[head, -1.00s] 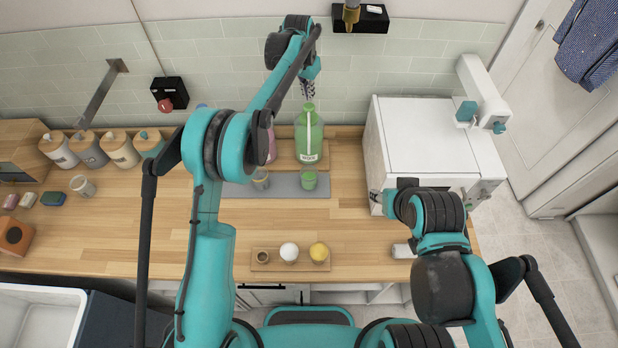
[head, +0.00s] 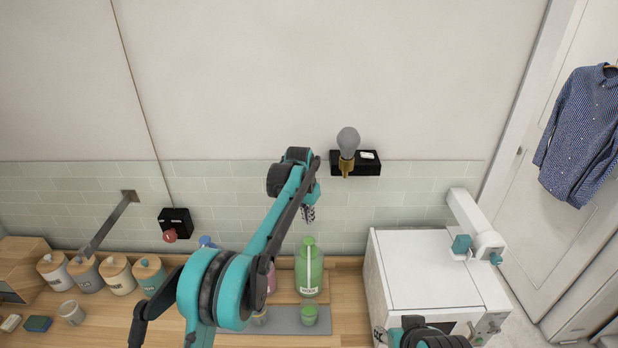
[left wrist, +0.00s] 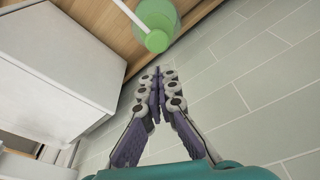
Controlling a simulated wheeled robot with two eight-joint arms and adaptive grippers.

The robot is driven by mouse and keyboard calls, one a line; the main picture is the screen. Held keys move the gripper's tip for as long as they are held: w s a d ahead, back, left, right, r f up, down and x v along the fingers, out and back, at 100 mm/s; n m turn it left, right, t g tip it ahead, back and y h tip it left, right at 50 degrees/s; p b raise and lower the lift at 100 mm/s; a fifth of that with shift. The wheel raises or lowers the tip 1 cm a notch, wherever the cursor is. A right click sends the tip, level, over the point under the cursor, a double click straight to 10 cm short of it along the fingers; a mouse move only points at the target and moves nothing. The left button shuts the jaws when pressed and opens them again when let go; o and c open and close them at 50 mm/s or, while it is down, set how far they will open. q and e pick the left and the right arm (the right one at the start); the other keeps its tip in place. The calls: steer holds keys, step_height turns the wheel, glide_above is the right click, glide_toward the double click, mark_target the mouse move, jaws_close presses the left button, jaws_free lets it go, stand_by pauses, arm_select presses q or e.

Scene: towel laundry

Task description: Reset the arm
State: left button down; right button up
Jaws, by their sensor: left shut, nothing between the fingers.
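My left arm reaches up from the lower left in the head view. Its gripper (head: 308,213) hangs in front of the tiled wall, a little above the green bottle (head: 309,270). In the left wrist view the gripper (left wrist: 159,72) has its fingers together with nothing between them. The green bottle's cap (left wrist: 157,40) shows just past the fingertips there, apart from them. My right arm shows only in part at the bottom of the head view, beside the white machine (head: 430,262). The right gripper cannot be made out.
A green cup (head: 309,314) stands on a grey mat (head: 285,322) on the wooden counter. Several lidded canisters (head: 117,273) stand at the left. A wall lamp (head: 348,141) and a red button (head: 170,235) are on the wall. A blue shirt (head: 585,140) hangs at the right.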

arm_select(q)
steer(key=s+a+f+n+t+b, duration=0.1)
steer(key=s+a+f+n+b, duration=0.1)
steer(key=s+a+b, duration=0.55)
steer(key=s+a+f+n+t+b, duration=0.15)
steer(key=s+a+b, duration=0.25)
steer(key=s+b, duration=0.55)
steer(key=s+a+f+n+t+b, duration=0.1)
steer(key=s+a+f+b, duration=0.2)
steer(key=s+f+b, duration=0.3)
steer(key=s+a+f+n+t+y+b, duration=0.1)
steer(key=s+a+f+b, duration=0.2)
steer(key=s+f, duration=1.2)
steer(key=s+b, duration=0.1)
steer(key=b, duration=0.2)
steer(key=shift+s+f+t, duration=0.25)
steer(key=shift+f+t, duration=0.05)
steer(key=shift+t, duration=0.05)
